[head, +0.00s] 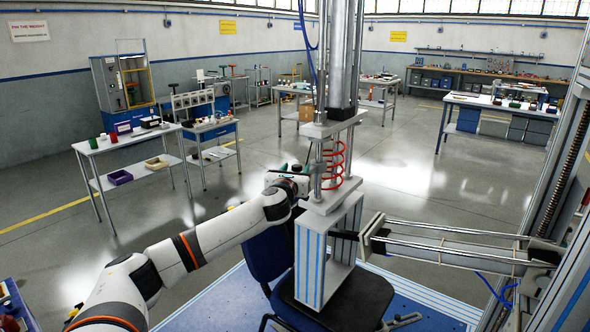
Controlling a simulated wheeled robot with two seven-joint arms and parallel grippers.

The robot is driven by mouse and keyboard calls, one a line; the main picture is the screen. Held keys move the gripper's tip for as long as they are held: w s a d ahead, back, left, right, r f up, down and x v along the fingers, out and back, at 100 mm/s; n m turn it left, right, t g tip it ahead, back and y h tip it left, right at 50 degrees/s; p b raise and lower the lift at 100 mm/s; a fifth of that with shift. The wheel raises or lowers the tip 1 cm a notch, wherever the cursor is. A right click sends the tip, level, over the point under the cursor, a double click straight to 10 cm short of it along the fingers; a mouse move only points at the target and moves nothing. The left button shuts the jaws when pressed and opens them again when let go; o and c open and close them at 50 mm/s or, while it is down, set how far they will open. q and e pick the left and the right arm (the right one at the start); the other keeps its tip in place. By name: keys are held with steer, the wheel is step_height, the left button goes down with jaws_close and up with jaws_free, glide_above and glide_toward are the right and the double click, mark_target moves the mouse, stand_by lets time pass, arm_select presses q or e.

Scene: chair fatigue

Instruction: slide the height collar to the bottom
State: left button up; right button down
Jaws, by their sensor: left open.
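My left gripper (311,177) reaches in from the left to the vertical guide rod at the left of the test rig's red spring (334,168). Its jaws are open and small in the picture. A small grey piece (318,166) on the rod beside the jaws may be the height collar. I cannot tell whether the jaws touch it or surround it. The rod runs between an upper plate (333,124) and a lower plate (333,196). My right gripper is out of view.
Under the lower plate, a white and blue frame (310,262) stands on a dark chair seat (355,300). A horizontal actuator (450,248) enters from the right. A rig column (560,170) stands at far right. Workbenches (125,140) stand farther back, with open floor between.

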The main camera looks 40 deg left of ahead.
arm_select(q)
steer(key=shift+c, duration=0.6)
jaws_close()
step_height(320, 180, down, 10)
steer(key=b, duration=0.5)
steer(key=shift+f, duration=0.25)
steer(key=shift+o, duration=0.6)
jaws_free()
steer(key=shift+s, duration=0.1)
steer(key=b+v, duration=0.2)
steer(key=v, duration=1)
